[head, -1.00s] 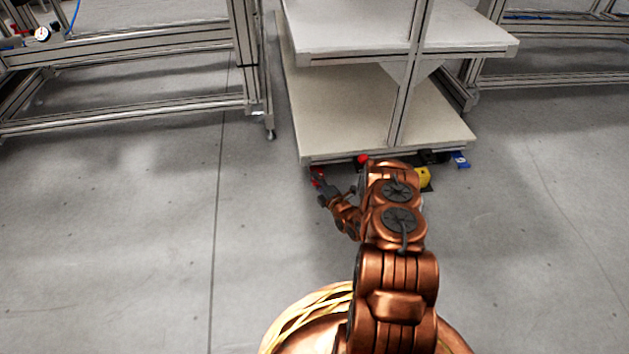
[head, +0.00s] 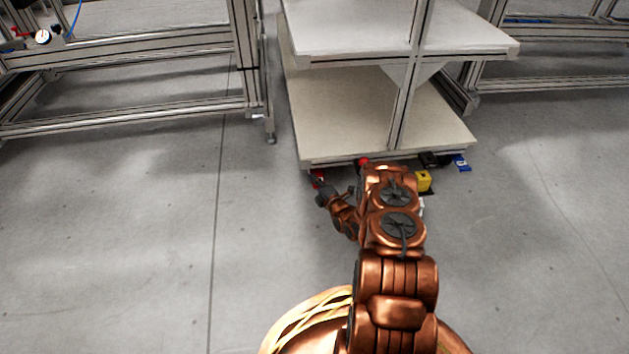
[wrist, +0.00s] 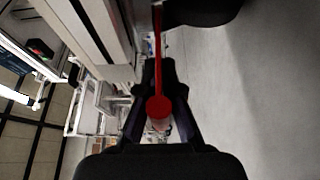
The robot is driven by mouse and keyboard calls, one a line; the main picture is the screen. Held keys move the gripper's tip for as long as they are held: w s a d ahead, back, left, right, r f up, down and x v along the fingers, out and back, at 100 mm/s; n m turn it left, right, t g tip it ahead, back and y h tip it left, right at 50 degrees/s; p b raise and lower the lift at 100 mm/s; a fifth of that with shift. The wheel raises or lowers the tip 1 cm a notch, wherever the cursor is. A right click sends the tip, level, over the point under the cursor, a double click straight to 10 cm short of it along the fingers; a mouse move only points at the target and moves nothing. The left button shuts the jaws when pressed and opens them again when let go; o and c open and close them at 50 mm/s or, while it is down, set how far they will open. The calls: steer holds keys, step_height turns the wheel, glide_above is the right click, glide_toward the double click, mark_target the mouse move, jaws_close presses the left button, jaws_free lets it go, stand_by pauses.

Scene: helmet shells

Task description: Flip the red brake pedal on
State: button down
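The red pedal (wrist: 158,107) shows in the wrist view as a round red pad on a thin red stem that runs up towards a dark rounded part. In the head view a red piece (head: 317,177) is at the lower front left corner of the shelf cart, close to my gripper (head: 334,190). In the wrist view my gripper (wrist: 159,68) has one dark finger on each side of the red pad and stem. The fingers lean in towards the stem at their tips. I cannot tell whether they touch it.
The cart's lower shelf (head: 345,110) stands just beyond my gripper. A second red piece (head: 362,161), a yellow block (head: 424,181) and a blue piece (head: 461,164) lie along its front edge. An aluminium frame (head: 120,107) stands at left. The floor at left is clear.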

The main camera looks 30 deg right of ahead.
steer(key=shift+w+t+p, duration=0.25)
steer(key=shift+t+p, duration=0.15)
steer(key=shift+p, duration=0.6)
steer(key=shift+s+f+n+t+p, duration=0.1)
steer(key=shift+f+n+t+p, duration=0.15)
steer(key=shift+p, duration=0.45)
steer(key=shift+s+f, duration=0.1)
steer(key=shift+s, duration=0.05)
steer(key=c, duration=1.4)
jaws_free()
steer(key=shift+o, duration=0.2)
steer(key=shift+s+f, duration=0.25)
steer(key=shift+s, duration=1.7)
steer(key=shift+s+f, duration=0.25)
steer(key=shift+s, duration=1.75)
steer(key=shift+s+f, duration=0.25)
steer(key=shift+s, duration=1.7)
